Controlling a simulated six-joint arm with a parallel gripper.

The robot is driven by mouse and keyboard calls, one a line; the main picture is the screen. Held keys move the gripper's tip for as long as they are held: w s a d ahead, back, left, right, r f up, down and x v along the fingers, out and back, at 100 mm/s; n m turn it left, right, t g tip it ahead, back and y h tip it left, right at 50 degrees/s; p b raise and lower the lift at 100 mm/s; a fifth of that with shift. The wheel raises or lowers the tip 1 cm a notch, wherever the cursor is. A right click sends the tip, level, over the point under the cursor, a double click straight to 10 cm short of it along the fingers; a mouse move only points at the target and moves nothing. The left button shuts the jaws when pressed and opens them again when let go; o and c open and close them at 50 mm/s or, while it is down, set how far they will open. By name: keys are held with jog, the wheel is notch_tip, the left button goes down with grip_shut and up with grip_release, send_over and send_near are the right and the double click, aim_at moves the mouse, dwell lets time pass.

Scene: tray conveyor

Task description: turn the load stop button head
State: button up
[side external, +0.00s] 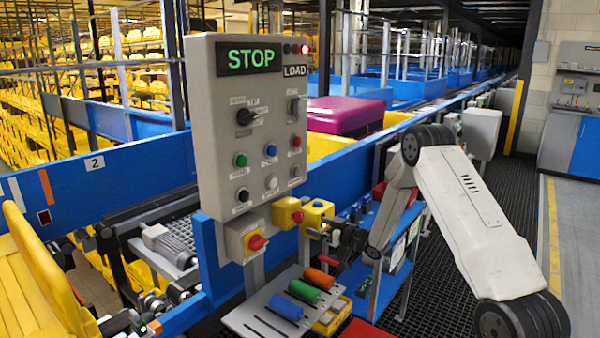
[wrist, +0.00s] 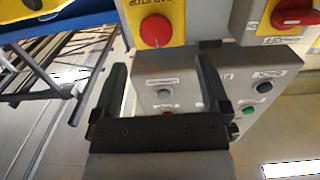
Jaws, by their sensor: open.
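A round red button head (wrist: 155,30) sits on a yellow plate with partly readable lettering ending in "AD STOP" in the wrist view. My gripper (wrist: 163,58) is open and empty. The head lies beyond the fingertips, roughly between them, with no visible contact. In the side external view my gripper (side external: 322,234) is at the right of two boxes with red heads. One is a yellow box (side external: 285,212); the other is a grey box with a yellow plate (side external: 235,240). I cannot tell surely which carries the load stop head.
A grey control panel (side external: 213,150) with a lit STOP sign stands above the boxes. In the wrist view a red rotary handle (wrist: 295,16) is at the right. Below my gripper, a plate (side external: 250,318) bears blue, green and orange cylinders. A purple case (side external: 345,115) is behind.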

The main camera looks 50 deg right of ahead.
aim_at(302, 218)
jog(key=shift+s+d, duration=0.15)
jog(key=shift+d, duration=0.15)
jog(key=shift+w, duration=3.9)
